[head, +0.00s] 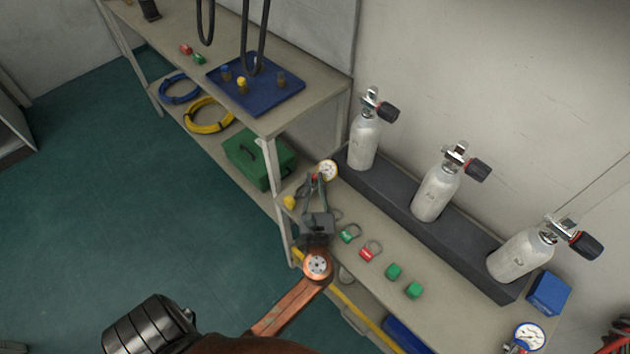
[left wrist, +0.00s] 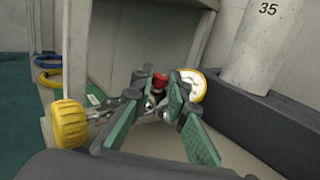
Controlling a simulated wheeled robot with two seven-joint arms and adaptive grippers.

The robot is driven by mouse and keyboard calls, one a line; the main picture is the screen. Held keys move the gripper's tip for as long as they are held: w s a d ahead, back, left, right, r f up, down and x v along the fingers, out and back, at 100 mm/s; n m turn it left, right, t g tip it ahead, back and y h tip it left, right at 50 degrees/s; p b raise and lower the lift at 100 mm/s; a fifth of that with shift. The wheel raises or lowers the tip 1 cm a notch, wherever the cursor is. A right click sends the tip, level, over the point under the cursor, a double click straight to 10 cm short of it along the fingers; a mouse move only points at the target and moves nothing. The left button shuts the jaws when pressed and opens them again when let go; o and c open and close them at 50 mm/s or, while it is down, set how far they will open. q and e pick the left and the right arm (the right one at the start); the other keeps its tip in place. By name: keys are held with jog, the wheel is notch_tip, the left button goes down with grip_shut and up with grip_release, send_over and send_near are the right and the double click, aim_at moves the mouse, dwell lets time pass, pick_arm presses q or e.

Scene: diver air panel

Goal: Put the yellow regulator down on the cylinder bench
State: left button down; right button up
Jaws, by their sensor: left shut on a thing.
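The yellow regulator has a yellow knob (head: 289,202), a white dial with a yellow rim (head: 327,170) and a small red part between them. My left gripper (head: 317,179) is shut on its metal middle, at the left end of the cylinder bench (head: 448,302). In the left wrist view the yellow knob (left wrist: 70,123) sticks out left of the fingers (left wrist: 157,98), and the dial (left wrist: 191,87) sits right of them. The regulator is over or on the bench top; I cannot tell whether it touches. My right gripper is not in view.
Three grey cylinders (head: 438,190) stand in a dark rack (head: 390,203) along the bench's back. Green and red padlocks (head: 368,250) and green blocks (head: 394,271) lie right of my gripper. A taller shelf table (head: 310,97) stands close on the left. A gauge (head: 529,336) lies at the right.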

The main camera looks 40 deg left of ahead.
pick_arm(q)
jog(key=shift+r+p, duration=0.15)
jog(key=shift+p, duration=0.2)
jog(key=shift+f, duration=0.8)
dwell(0.9)
jog(key=c, duration=1.8)
grip_release()
jog(key=shift+f, duration=0.15)
jog(key=shift+s+f, duration=0.1)
jog(key=shift+f, duration=0.05)
jog(key=v, duration=0.6)
jog(key=shift+s+d+r, duration=0.15)
jog(key=shift+d+r, duration=0.05)
jog(key=shift+d, duration=0.05)
jog(key=shift+s+d+r, duration=0.25)
jog(key=shift+s+d, duration=0.05)
jog(key=shift+s, duration=0.05)
jog(key=shift+r, duration=0.1)
